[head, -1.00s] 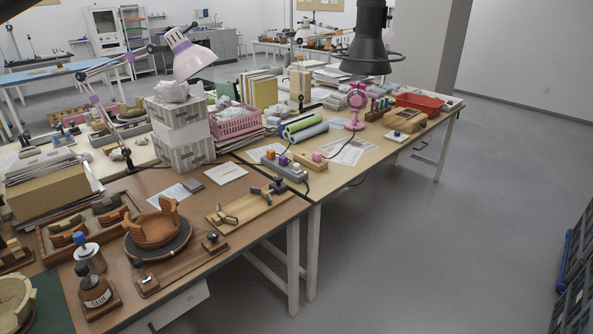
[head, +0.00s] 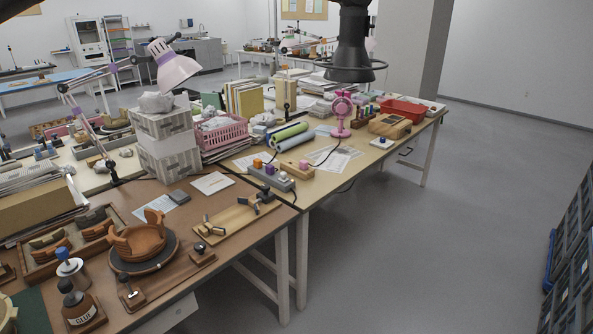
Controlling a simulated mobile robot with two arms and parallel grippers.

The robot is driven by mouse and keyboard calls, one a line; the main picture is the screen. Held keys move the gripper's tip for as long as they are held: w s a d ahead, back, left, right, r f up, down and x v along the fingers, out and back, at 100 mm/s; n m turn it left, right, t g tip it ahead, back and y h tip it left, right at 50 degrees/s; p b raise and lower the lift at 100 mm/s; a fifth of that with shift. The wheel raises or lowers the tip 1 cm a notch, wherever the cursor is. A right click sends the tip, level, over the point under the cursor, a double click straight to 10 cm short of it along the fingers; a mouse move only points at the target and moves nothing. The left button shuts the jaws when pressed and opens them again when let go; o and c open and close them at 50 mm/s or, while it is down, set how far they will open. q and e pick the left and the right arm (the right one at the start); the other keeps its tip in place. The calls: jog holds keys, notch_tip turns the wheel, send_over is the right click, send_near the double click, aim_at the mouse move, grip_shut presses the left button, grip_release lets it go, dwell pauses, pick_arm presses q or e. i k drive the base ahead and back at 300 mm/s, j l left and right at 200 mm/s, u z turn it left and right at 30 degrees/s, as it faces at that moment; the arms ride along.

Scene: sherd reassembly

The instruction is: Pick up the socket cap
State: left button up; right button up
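A grey power strip (head: 275,181) lies near the left end of the pale far table. Small blocks sit on it: an orange one (head: 257,164), a purple one (head: 270,169) and a whitish one (head: 283,175). Another purple block (head: 303,165) stands on a wooden piece (head: 293,173) just behind and right of the strip. I cannot tell which of these is the socket cap. Neither of my grippers is in view.
The brown near table (head: 210,272) bears a clay vessel (head: 138,243), a glue bottle (head: 79,304) and a wooden clamp board (head: 236,221). A pink fan (head: 341,113) and a red tray (head: 402,112) stand farther back.

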aim_at(283, 178)
jog(key=i+l+u, duration=0.15)
jog(key=u, duration=0.3)
jog(key=i+l+u, duration=0.15)
jog(key=u, duration=0.3)
jog(key=i+l+u, duration=0.15)
jog(key=l, duration=0.25)
jog(key=i+l+u, duration=0.1)
jog(key=l, duration=0.3)
jog(key=i+l+u, duration=0.15)
jog(key=l, duration=0.3)
jog(key=i+l+u, duration=0.1)
jog(key=l, duration=0.35)
jog(key=i+l+u, duration=0.15)
jog(key=l, duration=0.3)
jog(key=k, duration=0.05)
